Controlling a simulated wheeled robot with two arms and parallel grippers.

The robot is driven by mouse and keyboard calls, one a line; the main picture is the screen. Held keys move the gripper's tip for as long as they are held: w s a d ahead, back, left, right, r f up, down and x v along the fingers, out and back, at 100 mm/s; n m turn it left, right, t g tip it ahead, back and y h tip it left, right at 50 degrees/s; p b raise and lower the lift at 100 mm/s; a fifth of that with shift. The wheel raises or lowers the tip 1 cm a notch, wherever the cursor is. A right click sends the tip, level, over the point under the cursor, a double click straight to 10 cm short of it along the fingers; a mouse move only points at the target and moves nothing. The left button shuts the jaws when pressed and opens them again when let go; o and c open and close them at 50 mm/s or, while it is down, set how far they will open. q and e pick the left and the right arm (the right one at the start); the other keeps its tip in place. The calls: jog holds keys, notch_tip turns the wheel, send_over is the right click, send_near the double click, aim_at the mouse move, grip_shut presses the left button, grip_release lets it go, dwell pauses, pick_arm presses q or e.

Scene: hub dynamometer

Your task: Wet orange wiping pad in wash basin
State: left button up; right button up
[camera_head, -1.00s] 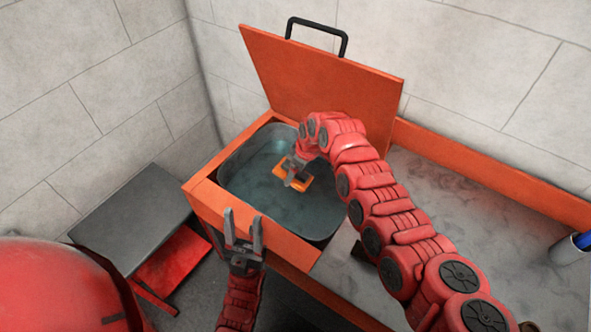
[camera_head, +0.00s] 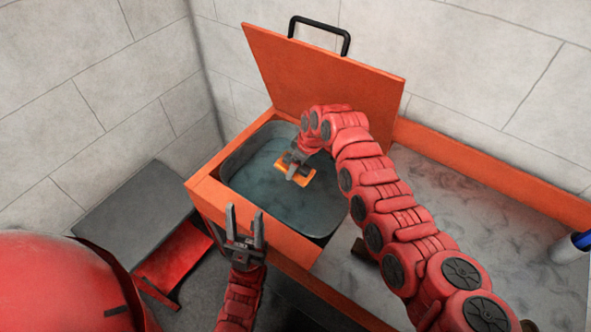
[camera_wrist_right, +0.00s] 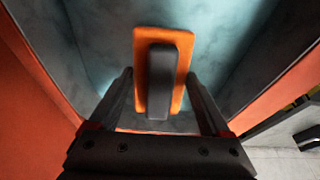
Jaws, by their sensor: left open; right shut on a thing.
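The orange wiping pad (camera_head: 307,180) has a dark grey handle and sits in my right gripper (camera_head: 291,171) over the wash basin. In the right wrist view the pad (camera_wrist_right: 142,100) lies between the fingers, its dark handle (camera_wrist_right: 161,80) toward the camera. The grey metal wash basin (camera_head: 240,166) holds bluish water (camera_head: 270,195) inside an orange box. I cannot tell whether the pad touches the water. My left gripper (camera_head: 244,222) is open and empty, upright in front of the box's front wall.
The orange lid (camera_head: 320,75) with a black handle stands open behind the basin. A grey worktop (camera_head: 480,230) with an orange back edge runs to the right, with a blue and white item (camera_head: 570,247) at its far right. A dark grey panel (camera_head: 135,215) lies at the left.

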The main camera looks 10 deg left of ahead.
jog(key=shift+r+p, duration=0.65)
jog(key=shift+r, duration=2.3)
jog(key=shift+r, duration=0.1)
jog(key=shift+r, duration=2)
